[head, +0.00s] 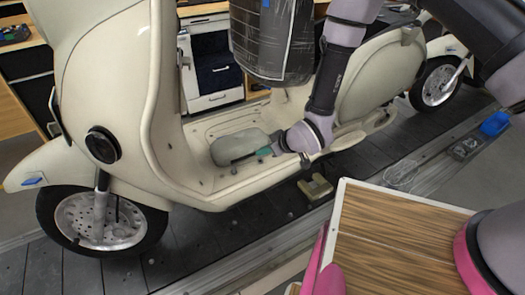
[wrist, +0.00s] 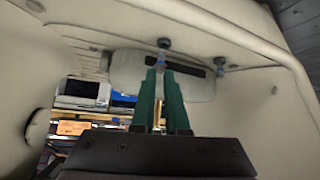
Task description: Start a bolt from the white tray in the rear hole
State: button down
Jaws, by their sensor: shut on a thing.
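My gripper (head: 264,151) reaches into the scooter's footwell, its green fingers at the right end of a rounded grey-green part (head: 236,147). In the wrist view the fingers (wrist: 160,70) are closed on a small bluish piece (wrist: 161,58), probably a bolt; its shape is mostly hidden. Just beyond the tips, a blue-grey bolt-like head (wrist: 163,43) shows by the grey-green part, which has a dark slot. A similar head (wrist: 220,63) stands to its right. I cannot tell whether the held piece touches anything. The rear hole is not distinguishable, and no tray is clearly identifiable as the white one.
The cream scooter (head: 105,65) stands on the dark slat conveyor (head: 225,232); its leg shield and floor edge surround my arm. An olive block (head: 315,187) lies beside it. A white-edged wooden surface (head: 395,235) is in front. A blue item (head: 495,124) lies at right.

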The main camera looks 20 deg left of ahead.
jog(key=n+g, duration=0.2)
jog(key=n, duration=0.1)
jog(key=n+g, duration=0.2)
jog(key=shift+w+d+y, duration=0.2)
jog(key=shift+w+y, duration=0.1)
jog(key=shift+y, duration=0.1)
jog(key=shift+d, duration=0.1)
dwell(0.3)
jog(key=shift+f, duration=0.55)
dwell(0.6)
jog(key=shift+s+m+t, duration=0.3)
jog(key=shift+m+t, duration=0.3)
jog(key=shift+m, duration=0.3)
jog(key=shift+m+t, duration=0.5)
